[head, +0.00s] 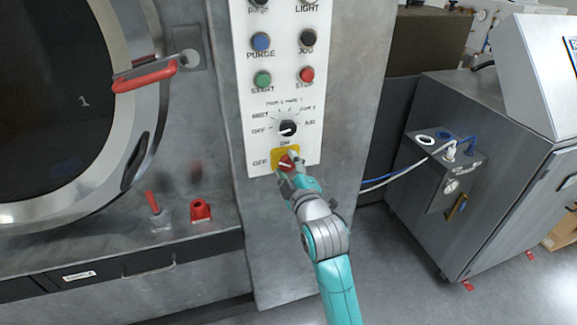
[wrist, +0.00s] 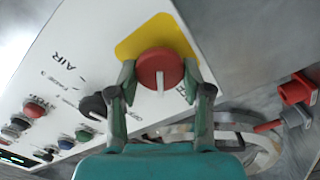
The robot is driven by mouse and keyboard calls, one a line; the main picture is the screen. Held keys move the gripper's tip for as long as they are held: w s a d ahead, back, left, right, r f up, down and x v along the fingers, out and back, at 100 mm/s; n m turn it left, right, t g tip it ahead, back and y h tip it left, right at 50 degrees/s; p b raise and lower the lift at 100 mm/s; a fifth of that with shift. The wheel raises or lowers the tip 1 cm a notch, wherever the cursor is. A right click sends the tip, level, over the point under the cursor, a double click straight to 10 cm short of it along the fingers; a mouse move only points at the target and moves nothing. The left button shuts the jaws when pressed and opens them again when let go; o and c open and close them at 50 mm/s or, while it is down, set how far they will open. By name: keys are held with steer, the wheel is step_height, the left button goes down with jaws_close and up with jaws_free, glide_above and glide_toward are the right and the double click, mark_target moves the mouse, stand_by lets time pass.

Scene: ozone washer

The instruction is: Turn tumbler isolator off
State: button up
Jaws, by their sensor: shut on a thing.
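The tumbler isolator is a round red knob (head: 285,162) on a yellow plate (head: 278,153) at the bottom of the white control panel. Labels show ON above it and OFF to its left. In the wrist view the red knob (wrist: 152,67) sits between my two fingertips, with a white mark on its face. My gripper (wrist: 160,76) is shut on the knob, one finger on each side. In the head view my gripper (head: 290,170) partly covers the knob, and I cannot read its exact setting there.
A black selector knob (head: 288,128) sits just above, with green (head: 262,79) and red (head: 306,74) buttons higher up. A round washer door with a red handle (head: 145,76) is at left. A grey cabinet (head: 500,190) stands at right, with open floor before it.

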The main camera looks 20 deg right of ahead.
steer(key=n, duration=0.6)
steer(key=shift+f, duration=0.15)
steer(key=shift+n, duration=0.4)
steer(key=o, duration=1.1)
steer(key=shift+a, duration=0.1)
steer(key=s, duration=1.2)
